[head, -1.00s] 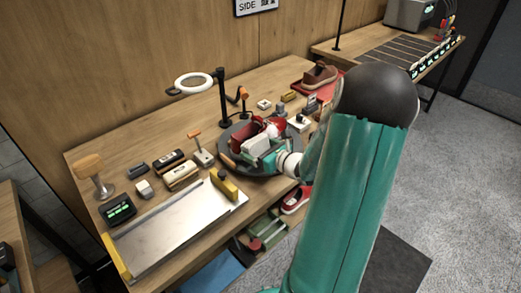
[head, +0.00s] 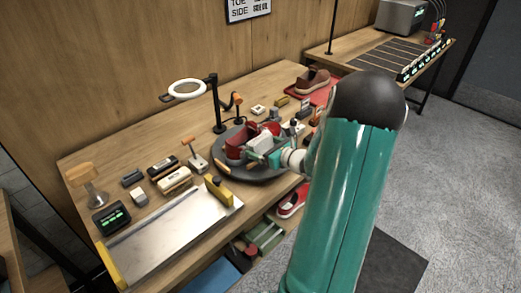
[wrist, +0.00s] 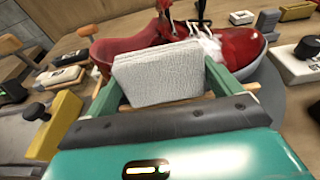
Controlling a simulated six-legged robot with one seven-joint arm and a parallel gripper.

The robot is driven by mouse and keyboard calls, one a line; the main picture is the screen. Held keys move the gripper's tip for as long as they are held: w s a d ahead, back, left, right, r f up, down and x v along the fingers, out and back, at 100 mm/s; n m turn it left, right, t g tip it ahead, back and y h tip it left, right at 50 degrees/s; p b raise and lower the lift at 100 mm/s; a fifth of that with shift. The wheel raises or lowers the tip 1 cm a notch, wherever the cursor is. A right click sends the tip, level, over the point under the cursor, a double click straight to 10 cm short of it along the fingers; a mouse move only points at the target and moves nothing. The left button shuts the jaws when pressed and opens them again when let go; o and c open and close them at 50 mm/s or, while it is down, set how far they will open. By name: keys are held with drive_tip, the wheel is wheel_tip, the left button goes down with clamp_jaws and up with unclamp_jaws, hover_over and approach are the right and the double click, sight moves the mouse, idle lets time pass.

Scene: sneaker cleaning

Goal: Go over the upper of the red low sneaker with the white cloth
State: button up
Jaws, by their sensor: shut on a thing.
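The red low sneaker (wrist: 232,48) with white laces stands on a dark round turntable (head: 222,170) on the bench. In the wrist view its heel is at the left and its toe at the right. My gripper (wrist: 160,85) is shut on the white cloth (wrist: 158,76), a folded textured pad between the two green fingers. The cloth is in front of the sneaker's near side and hides the middle of it. I cannot tell whether cloth and upper touch. In the head view the cloth (head: 259,144) and sneaker (head: 236,146) show small beside my gripper.
A ring lamp (head: 187,90) on a dark post stands behind the turntable. Brushes and small blocks lie around it. A metal tray (head: 170,238) is at front left. A brown shoe (head: 313,80) sits on a red mat at back right. Another red shoe (head: 291,202) is below the bench top.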

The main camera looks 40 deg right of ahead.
drive_tip(key=shift+w+d, duration=0.2)
drive_tip(key=shift+d, duration=1.5)
drive_tip(key=shift+w+d, duration=0.15)
drive_tip(key=shift+d, duration=1.55)
drive_tip(key=shift+w+f, duration=0.1)
drive_tip(key=shift+a, duration=0.1)
drive_tip(key=shift+a, duration=0.25)
drive_tip(key=shift+s+a, duration=0.2)
drive_tip(key=shift+a, duration=1.45)
drive_tip(key=shift+w+a, duration=0.1)
drive_tip(key=shift+a, duration=3.8)
drive_tip(key=shift+w+d, duration=0.2)
drive_tip(key=shift+d, duration=2.75)
drive_tip(key=shift+w+d, duration=0.15)
drive_tip(key=shift+d, duration=2.8)
drive_tip(key=shift+a, duration=5.9)
drive_tip(key=shift+f, duration=0.1)
